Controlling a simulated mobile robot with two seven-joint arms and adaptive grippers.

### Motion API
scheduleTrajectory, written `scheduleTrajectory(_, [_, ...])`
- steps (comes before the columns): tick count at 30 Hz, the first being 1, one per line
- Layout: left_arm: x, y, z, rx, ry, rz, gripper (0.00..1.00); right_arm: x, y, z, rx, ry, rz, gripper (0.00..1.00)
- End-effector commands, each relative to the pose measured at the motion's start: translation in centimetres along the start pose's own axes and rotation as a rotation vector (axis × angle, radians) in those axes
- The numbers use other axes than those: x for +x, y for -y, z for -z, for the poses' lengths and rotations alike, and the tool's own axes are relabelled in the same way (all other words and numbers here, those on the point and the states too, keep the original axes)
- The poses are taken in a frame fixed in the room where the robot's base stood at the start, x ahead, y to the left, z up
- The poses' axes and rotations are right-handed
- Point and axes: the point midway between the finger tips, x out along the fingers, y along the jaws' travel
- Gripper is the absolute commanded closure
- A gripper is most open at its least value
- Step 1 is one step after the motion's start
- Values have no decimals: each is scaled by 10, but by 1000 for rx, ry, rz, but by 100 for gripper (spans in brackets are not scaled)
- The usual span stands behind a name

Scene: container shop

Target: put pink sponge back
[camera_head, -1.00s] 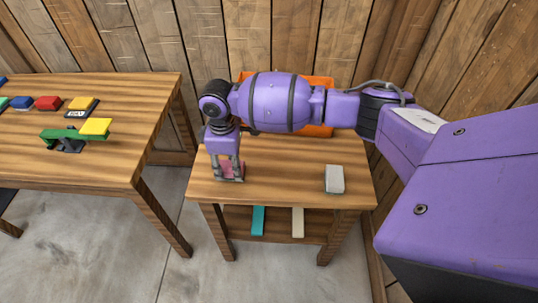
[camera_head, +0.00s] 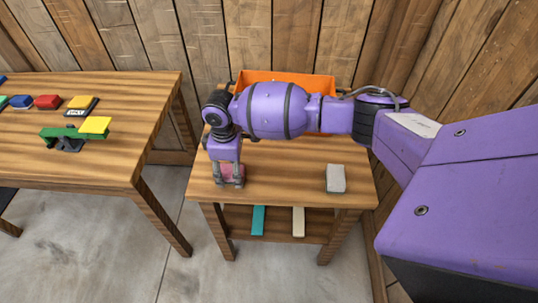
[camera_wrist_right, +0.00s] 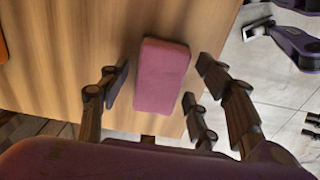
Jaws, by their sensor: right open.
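The pink sponge (camera_head: 231,170) lies on the small wooden table (camera_head: 285,165), near its left edge, partly hidden by my right gripper. In the right wrist view the whole top of the sponge (camera_wrist_right: 162,76) shows. My right gripper (camera_head: 230,183) points down over the sponge. In the right wrist view its fingers (camera_wrist_right: 160,88) are open, one on the left of the sponge and two on the right. Gaps show on both sides.
An orange bin (camera_head: 290,80) stands at the back of the small table, partly behind my arm. A grey block (camera_head: 335,179) sits at the right. Teal (camera_head: 258,220) and cream (camera_head: 298,222) strips lie on the lower shelf.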

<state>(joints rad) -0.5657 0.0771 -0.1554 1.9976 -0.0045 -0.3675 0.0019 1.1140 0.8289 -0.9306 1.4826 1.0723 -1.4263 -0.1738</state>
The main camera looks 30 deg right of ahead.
Motion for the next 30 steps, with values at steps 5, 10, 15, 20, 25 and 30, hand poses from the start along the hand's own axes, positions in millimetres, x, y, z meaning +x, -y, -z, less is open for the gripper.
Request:
scheduleTrajectory(5, [-2, 1, -1, -1, 3, 1, 71, -14, -2, 2, -1, -5, -4, 42])
scheduleTrajectory(10, [-5, 1, 2, -3, -2, 3, 71, -47, -3, 3, -1, -7, -8, 42])
scheduleTrajectory(15, [-6, 1, 8, -5, -10, 3, 71, -84, -2, 2, -2, -6, -7, 42])
scheduleTrajectory(20, [-7, 1, 10, -6, -12, 2, 71, -109, -1, 2, -2, -5, -5, 42])
scheduleTrajectory(25, [-7, 1, 10, -6, -12, 2, 71, -121, -1, 2, -1, -4, -4, 42])
scheduleTrajectory(30, [-7, 1, 10, -6, -12, 2, 71, -123, -1, 2, -1, -3, -2, 42])
